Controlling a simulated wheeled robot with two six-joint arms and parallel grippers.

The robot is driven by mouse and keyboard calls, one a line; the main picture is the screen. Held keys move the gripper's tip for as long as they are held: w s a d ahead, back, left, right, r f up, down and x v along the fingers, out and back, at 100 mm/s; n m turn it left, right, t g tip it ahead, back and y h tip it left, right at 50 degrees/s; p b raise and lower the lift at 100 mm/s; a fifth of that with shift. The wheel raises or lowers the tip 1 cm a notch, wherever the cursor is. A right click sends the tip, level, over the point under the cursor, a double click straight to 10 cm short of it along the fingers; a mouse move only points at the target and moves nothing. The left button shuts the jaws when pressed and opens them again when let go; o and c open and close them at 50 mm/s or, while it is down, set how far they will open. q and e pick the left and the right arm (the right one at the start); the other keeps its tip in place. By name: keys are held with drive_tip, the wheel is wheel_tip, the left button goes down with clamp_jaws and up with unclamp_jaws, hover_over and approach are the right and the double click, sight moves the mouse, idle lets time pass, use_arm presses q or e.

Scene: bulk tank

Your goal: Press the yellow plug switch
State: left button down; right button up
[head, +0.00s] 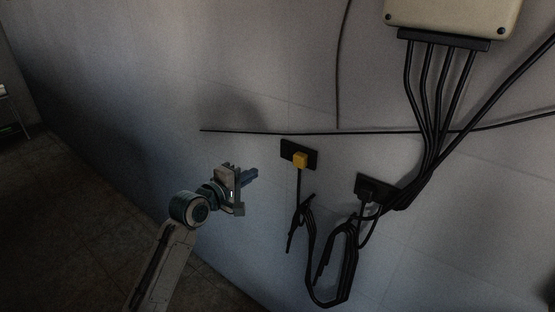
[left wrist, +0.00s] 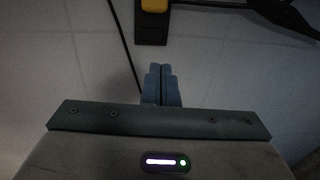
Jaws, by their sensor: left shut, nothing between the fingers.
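The yellow plug switch (head: 300,160) sits on a dark wall plate (head: 286,149) in the head view, with a black cable hanging below it. In the left wrist view the yellow switch (left wrist: 154,5) shows at the top edge, partly cut off, on its dark plate (left wrist: 151,34). My left gripper (head: 254,173) is left of and a little below the switch, apart from it. In the left wrist view its fingers (left wrist: 161,72) are together with nothing between them, pointing toward the plate. My right gripper is not in view.
A second dark socket plate (head: 403,194) with a black plug is at the right. Looped black cables (head: 329,302) hang below. A beige box (head: 460,14) with several thick cables is at the upper right.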

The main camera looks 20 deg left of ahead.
sight(284, 157)
use_arm(q)
drive_tip(key=p+x, duration=0.3)
drive_tip(key=x, duration=0.8)
drive_tip(key=shift+w+d+r, duration=0.1)
drive_tip(key=shift+r, duration=0.05)
drive_tip(key=shift+w+d, duration=0.25)
drive_tip(key=shift+w, duration=0.3)
drive_tip(key=shift+f, duration=0.2)
drive_tip(key=shift+w+f+b, duration=0.1)
drive_tip(key=shift+f+b, duration=0.15)
drive_tip(key=shift+b, duration=0.2)
drive_tip(key=shift+r, duration=0.25)
